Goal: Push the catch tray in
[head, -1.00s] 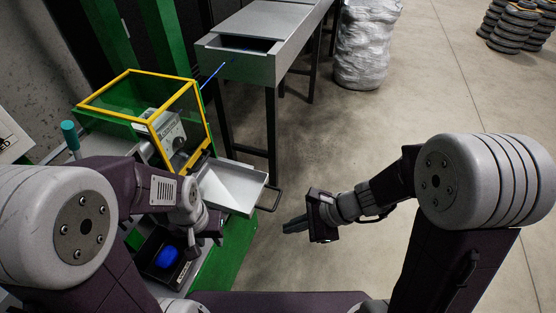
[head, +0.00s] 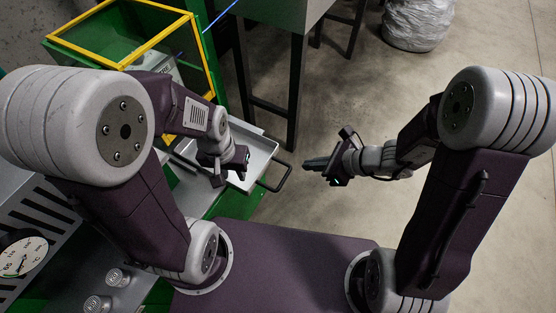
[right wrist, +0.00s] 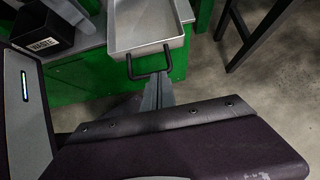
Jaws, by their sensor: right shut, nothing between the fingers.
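The catch tray (head: 262,150) is a shallow pale metal tray sticking out from the green machine in the head view. Its dark bar handle (head: 277,180) is on the front edge. In the right wrist view the tray (right wrist: 143,22) is at the top, with the handle (right wrist: 151,73) below it. My right gripper (head: 306,164) is shut and empty, to the right of the handle in the head view. In the right wrist view its fingers (right wrist: 153,84) point at the handle; I cannot tell if they touch it. My left gripper (head: 240,165) overlaps the tray; its jaws are unclear.
A yellow-framed guard (head: 120,62) covers the machine at the upper left. A black bin labelled waste (right wrist: 40,30) stands left of the tray in the right wrist view. A grey table with dark legs (head: 295,90) stands behind.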

